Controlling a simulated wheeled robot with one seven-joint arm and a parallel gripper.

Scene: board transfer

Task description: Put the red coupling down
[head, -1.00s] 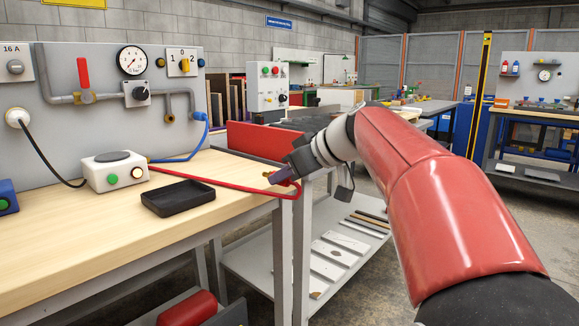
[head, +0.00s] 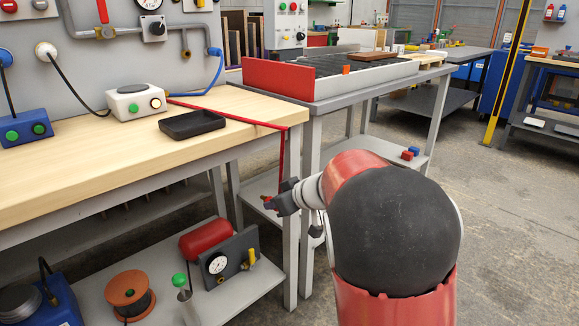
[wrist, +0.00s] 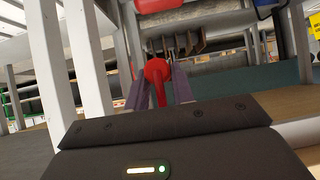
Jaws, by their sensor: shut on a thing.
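My gripper (head: 270,204) is below the wooden bench top, close to the front right bench leg. It is shut on the red coupling (wrist: 157,71), which shows between the two fingers in the wrist view. In the head view the coupling is mostly hidden by the fingers. A red hose (head: 235,117) runs from the white box (head: 136,102) across the bench top, over its right edge and down to my gripper. The black tray (head: 192,124) on the bench top is empty.
The wooden bench top (head: 80,165) has free room in front of the tray. Its lower shelf (head: 155,292) holds a red cylinder (head: 207,239), a gauge plate and a cable reel (head: 131,295). A grey table (head: 345,88) with a red side panel stands to the right.

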